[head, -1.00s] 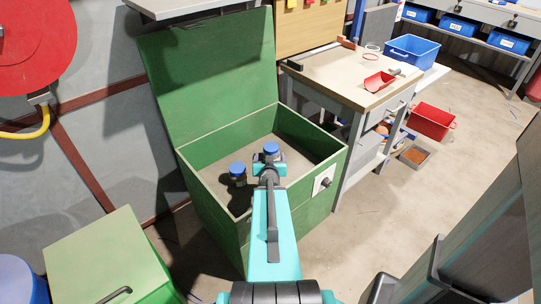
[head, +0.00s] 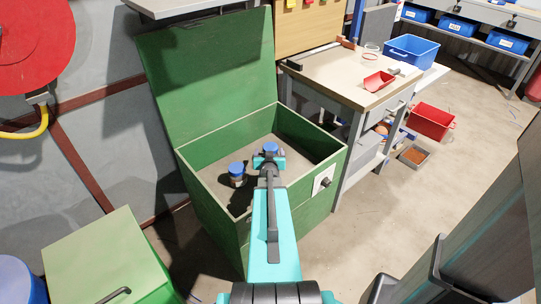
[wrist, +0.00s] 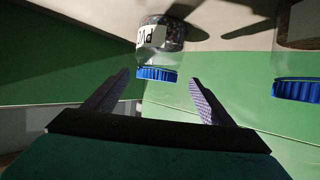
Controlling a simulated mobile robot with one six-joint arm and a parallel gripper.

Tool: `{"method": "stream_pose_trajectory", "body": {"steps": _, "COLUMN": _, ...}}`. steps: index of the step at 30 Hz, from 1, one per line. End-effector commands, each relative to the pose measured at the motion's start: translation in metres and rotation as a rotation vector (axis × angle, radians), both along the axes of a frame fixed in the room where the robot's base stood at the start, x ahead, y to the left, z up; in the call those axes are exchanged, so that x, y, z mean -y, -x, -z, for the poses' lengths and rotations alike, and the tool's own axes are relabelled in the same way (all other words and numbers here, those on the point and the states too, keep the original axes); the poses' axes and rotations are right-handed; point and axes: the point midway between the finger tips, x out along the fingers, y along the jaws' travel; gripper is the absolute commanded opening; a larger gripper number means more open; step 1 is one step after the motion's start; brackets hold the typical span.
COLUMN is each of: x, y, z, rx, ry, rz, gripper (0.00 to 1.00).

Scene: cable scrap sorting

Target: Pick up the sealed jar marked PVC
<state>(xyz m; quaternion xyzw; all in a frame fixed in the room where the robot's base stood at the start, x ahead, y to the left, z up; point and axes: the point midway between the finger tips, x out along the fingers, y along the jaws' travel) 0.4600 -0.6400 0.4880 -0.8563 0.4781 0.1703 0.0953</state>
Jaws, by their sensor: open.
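The jar marked PVC (wrist: 160,32) has a blue lid and a white label and appears upside down in the wrist view. Its lid lies in line with the gap between my fingertips; I cannot tell whether it is between them. In the head view its blue lid (head: 271,146) shows beside my gripper (head: 269,157), which hides most of its body. My gripper is open, with both fingers spread in the wrist view (wrist: 160,80). A second blue-lidded jar (head: 237,174) stands to the left in the chest; it also shows at the right of the wrist view (wrist: 298,88).
Both jars stand inside an open green chest (head: 196,160) with its lid raised at the back. The chest walls surround my gripper. A workbench (head: 335,80) with a red scoop (head: 379,81) stands to the right. A green box (head: 105,255) is at the lower left.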

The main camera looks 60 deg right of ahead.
Motion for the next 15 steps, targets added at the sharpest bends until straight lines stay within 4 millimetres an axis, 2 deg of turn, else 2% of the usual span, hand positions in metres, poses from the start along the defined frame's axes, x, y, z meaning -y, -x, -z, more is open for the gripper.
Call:
{"method": "stream_pose_trajectory", "body": {"steps": 8, "x": 0.002, "y": -0.001, "z": 0.002, "rx": 0.0, "ry": 0.0, "rz": -0.001, "gripper": 0.77}}
{"method": "stream_pose_trajectory", "body": {"steps": 15, "x": 0.02, "y": -0.008, "z": 0.011, "rx": 0.001, "ry": 0.002, "rz": -0.001, "gripper": 0.77}}
